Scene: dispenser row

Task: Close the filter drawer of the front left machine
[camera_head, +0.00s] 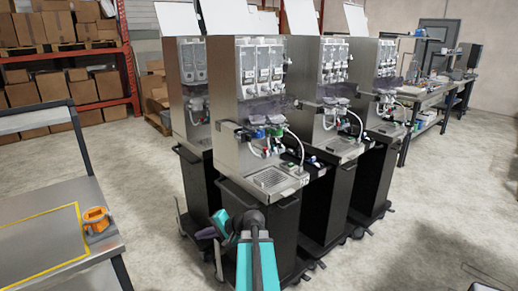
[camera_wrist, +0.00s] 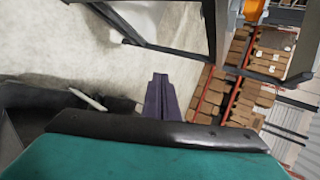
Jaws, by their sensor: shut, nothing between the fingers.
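The front left machine (camera_head: 228,112) is a tall steel dispenser on a black base cabinet, nearest to me in the head view. A blue part (camera_head: 256,133) and a green part (camera_head: 277,131) stick out at mid-height on its front, with hoses below. I cannot tell which part is the filter drawer or how far it is out. My gripper (camera_head: 205,234) is low beside the machine's black base, pointing left, below and apart from these parts. In the wrist view my gripper's dark purple fingers (camera_wrist: 160,95) are together and empty. The wrist view does not show the drawer.
More dispensers stand behind and to the right (camera_head: 330,95). A metal table (camera_head: 30,205) with an orange object (camera_head: 96,220) is at the left; the orange object also shows in the wrist view (camera_wrist: 254,10). Shelves of boxes (camera_head: 75,92) stand behind. Open floor lies between table and machines.

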